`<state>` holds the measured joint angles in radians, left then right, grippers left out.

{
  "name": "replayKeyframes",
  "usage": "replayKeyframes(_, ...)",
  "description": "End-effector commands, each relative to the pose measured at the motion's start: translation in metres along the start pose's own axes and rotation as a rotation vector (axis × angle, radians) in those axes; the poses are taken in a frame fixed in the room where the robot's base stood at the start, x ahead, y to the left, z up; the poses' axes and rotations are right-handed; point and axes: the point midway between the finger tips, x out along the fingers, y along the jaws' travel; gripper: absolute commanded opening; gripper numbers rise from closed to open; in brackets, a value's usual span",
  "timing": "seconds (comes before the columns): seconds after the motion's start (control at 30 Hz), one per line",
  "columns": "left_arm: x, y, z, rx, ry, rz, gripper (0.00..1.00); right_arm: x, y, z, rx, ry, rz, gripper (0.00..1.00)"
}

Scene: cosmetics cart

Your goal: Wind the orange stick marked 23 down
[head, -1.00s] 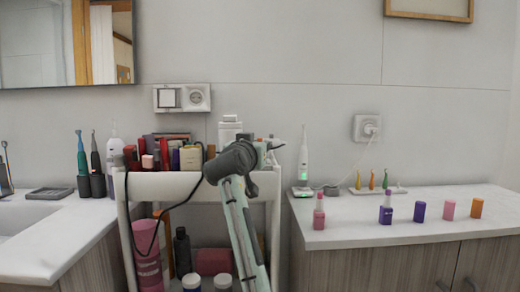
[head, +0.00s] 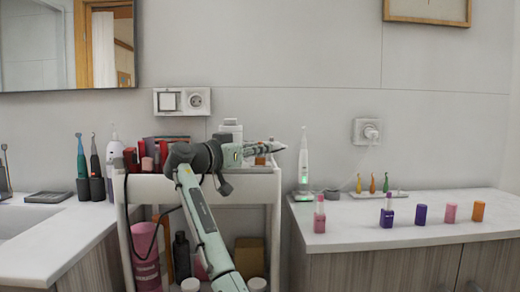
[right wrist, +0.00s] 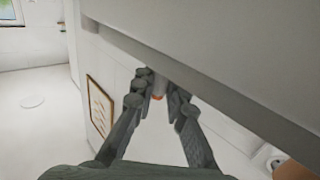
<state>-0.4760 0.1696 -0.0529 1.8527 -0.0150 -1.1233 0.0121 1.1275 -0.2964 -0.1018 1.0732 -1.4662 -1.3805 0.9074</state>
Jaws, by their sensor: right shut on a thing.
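My right gripper (head: 276,147) is above the right end of the cart's top shelf, pointing right. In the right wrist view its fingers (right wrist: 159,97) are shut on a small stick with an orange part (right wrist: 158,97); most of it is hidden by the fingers. No number 23 can be read. A small orange patch (head: 260,160) shows just below the gripper in the head view; I cannot tell what it belongs to. An orange piece (head: 478,210) stands upright at the right of the counter. My left gripper is not in view.
The white cart (head: 262,186) holds cosmetics behind my arm. On the right counter (head: 350,236) stand a pink lipstick (head: 319,222), a purple lipstick (head: 387,218), a purple piece (head: 421,214) and a pink piece (head: 450,212). A white electric toothbrush (head: 303,160) stands near the cart.

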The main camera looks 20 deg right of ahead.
Motion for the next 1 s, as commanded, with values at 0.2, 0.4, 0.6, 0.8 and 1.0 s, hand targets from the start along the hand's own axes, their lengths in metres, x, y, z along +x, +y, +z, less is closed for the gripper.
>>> replayKeyframes(0.2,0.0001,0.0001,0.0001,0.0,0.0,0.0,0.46,0.0004,0.0001,0.0014,-0.001,-0.003,0.017,0.0)
replayKeyframes(0.4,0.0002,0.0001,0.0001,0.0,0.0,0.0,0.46,0.0006,0.0,0.0019,-0.002,-0.003,0.025,0.0)
replayKeyframes(0.6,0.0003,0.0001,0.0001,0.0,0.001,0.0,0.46,0.0006,0.0,0.0021,-0.002,-0.004,0.029,0.0)
replayKeyframes(0.8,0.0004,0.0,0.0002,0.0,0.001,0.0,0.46,0.0007,0.0001,0.0023,-0.002,-0.004,0.032,0.0)
replayKeyframes(1.0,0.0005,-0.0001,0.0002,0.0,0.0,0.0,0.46,0.0007,0.0001,0.0024,-0.002,-0.005,0.033,0.0)
